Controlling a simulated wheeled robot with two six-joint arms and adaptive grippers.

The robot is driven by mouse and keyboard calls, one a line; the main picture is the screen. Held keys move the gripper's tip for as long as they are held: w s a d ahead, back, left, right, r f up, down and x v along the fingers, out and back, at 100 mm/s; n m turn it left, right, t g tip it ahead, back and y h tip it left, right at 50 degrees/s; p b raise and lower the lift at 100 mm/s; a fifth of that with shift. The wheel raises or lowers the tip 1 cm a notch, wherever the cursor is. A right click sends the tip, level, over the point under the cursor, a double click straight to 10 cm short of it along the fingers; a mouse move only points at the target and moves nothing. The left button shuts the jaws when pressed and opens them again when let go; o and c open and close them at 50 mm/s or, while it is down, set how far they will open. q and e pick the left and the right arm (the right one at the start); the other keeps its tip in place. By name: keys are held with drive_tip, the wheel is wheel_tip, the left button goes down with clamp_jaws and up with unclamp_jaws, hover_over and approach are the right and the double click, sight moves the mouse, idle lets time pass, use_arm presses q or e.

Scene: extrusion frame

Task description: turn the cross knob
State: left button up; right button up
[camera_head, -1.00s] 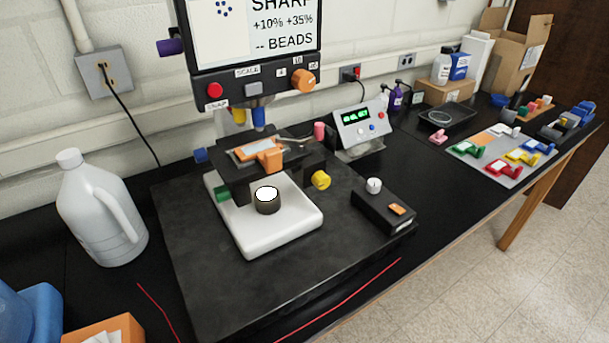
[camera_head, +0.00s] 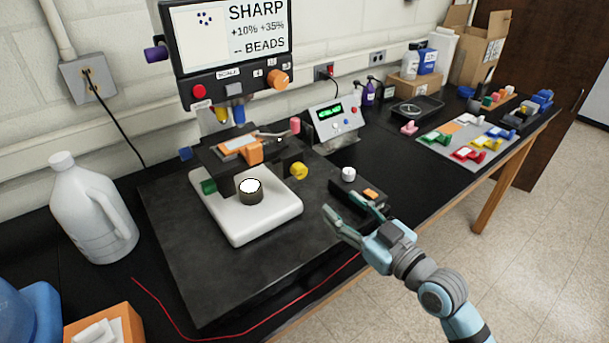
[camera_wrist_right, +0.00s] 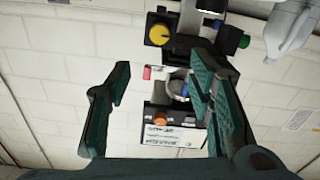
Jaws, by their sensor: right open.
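A microscope stands on a dark board. Its black stage (camera_head: 215,150) carries a yellow knob (camera_head: 298,171) on the right, a green knob (camera_head: 208,187) on the left and a blue knob (camera_head: 186,153) at the back. I cannot tell which knob is the cross knob. My right gripper (camera_head: 342,204) is open and empty, to the right of the stage and apart from the yellow knob. In the right wrist view its green fingers (camera_wrist_right: 160,85) are spread; the yellow knob (camera_wrist_right: 159,34) shows beyond them, near the top. My left gripper is not in view.
A black box with a white knob (camera_head: 348,174) stands close behind the right gripper. The white microscope base (camera_head: 262,222) is in front of the stage. A screen (camera_head: 230,35) with an orange knob (camera_head: 278,79) is above. A white jug (camera_head: 90,215) stands left.

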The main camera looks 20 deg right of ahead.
sight(303, 173)
drive_tip(key=x, duration=1.4)
drive_tip(key=shift+w+f, duration=0.1)
drive_tip(key=shift+w, duration=0.1)
clamp_jaws()
